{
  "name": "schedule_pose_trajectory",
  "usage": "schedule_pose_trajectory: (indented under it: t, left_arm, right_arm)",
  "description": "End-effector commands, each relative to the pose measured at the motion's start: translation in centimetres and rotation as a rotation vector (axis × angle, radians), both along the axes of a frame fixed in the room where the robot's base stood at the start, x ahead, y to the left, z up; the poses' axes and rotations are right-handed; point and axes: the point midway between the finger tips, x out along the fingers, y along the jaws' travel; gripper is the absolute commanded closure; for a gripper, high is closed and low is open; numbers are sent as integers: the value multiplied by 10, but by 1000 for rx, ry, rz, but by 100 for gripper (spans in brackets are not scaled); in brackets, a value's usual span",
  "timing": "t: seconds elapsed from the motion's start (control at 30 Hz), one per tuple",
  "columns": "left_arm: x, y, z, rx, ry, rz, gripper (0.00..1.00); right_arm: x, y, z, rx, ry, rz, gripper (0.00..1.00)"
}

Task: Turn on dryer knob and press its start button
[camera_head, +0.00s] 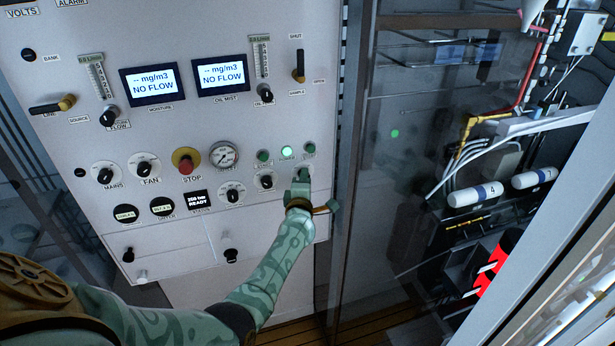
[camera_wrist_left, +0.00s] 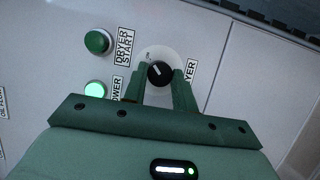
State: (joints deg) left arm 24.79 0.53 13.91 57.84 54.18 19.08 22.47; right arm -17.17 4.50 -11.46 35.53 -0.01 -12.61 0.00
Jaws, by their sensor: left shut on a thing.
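The dryer knob (camera_wrist_left: 160,72) is a black knob on a round white plate marked DRYER in the left wrist view. Its pointer shows as a white line. My left gripper (camera_wrist_left: 160,80) is shut on it, one green finger on each side. In the head view the left gripper (camera_head: 301,178) covers the knob. The dryer start button (camera_wrist_left: 97,41) is green and unlit, just beside the knob. In the head view it is the rightmost button (camera_head: 309,148) of the row, above the gripper. The right gripper is not in view.
The lit green power button (camera_wrist_left: 95,90) is near the start button. Two displays (camera_head: 148,84) read NO FLOW. A small display (camera_head: 198,201) reads READY. Other knobs, a gauge (camera_head: 223,155) and a red stop button (camera_head: 186,163) lie left. A cabinet of pipes stands right.

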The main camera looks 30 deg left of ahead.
Motion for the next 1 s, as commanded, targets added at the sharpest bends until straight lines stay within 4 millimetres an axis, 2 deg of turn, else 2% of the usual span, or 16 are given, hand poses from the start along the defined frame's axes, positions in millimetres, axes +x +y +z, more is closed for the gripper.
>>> schedule_pose_trajectory:
  t: [0.03,0.53,0.57,0.6,0.63,1.0]
  left_arm:
    - [0,4,7,7,-5,9,95]
    - [1,5,8,20,2,10,95]
    - [1,5,8,19,2,10,64]
    - [1,5,8,19,3,9,53]
    - [1,4,7,19,3,9,51]
    - [1,0,3,15,11,3,51]
  right_arm:
    - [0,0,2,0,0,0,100]
    - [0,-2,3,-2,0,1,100]
    - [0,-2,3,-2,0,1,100]
    - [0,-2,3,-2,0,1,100]
    - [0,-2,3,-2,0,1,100]
    - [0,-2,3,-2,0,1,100]
